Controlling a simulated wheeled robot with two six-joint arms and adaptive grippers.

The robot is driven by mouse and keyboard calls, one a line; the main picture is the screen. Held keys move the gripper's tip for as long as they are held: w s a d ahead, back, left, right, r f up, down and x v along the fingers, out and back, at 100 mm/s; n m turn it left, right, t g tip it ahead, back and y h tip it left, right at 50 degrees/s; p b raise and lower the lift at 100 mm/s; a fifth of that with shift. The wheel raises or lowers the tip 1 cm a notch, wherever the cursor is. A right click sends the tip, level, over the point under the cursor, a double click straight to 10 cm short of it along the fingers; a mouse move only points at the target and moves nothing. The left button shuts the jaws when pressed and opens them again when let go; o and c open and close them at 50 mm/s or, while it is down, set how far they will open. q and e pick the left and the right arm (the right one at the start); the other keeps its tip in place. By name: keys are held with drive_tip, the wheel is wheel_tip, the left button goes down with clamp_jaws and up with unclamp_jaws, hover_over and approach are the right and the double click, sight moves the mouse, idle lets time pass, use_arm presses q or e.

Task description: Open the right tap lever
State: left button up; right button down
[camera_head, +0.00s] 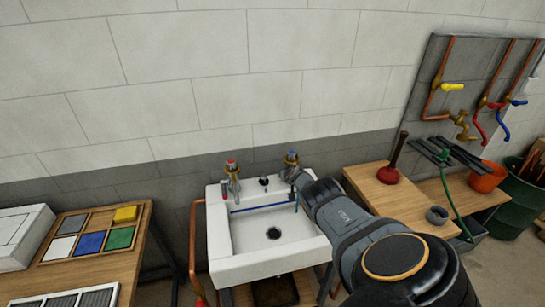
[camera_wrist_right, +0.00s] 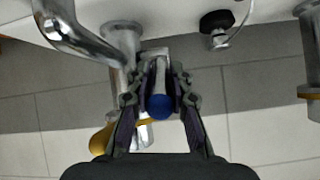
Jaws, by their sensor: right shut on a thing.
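The right tap (camera_head: 291,160), marked blue, stands at the back right of the white sink (camera_head: 222,262). My right arm reaches to it in the head view and hides its lower part. In the right wrist view, the chrome tap lever with a blue round end (camera_wrist_right: 160,106) lies between the fingers of my right gripper (camera_wrist_right: 160,78), which is shut on it. The curved chrome spout (camera_wrist_right: 72,35) is just left of the fingers. My left gripper is not in view.
The left tap (camera_head: 232,168), marked red, stands at the sink's back left. A plunger (camera_head: 388,174) stands on the wooden bench to the right. A tray of coloured tiles (camera_head: 124,237) lies on the left table. Pipes with yellow, red and blue levers are on the right wall.

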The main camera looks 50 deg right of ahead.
drive_tip(key=shift+w+a+r, duration=0.15)
drive_tip(key=shift+w+r, duration=0.05)
drive_tip(key=shift+w, duration=0.25)
drive_tip(key=shift+r+y, duration=0.1)
drive_tip(key=shift+y, duration=0.2)
drive_tip(key=shift+s+d+r+g+b, duration=0.1)
drive_tip(key=shift+d+g+b, duration=0.15)
drive_tip(key=shift+g+b, duration=0.2)
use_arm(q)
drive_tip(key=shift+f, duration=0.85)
use_arm(e)
drive_tip(key=c, duration=1.5)
unclamp_jaws()
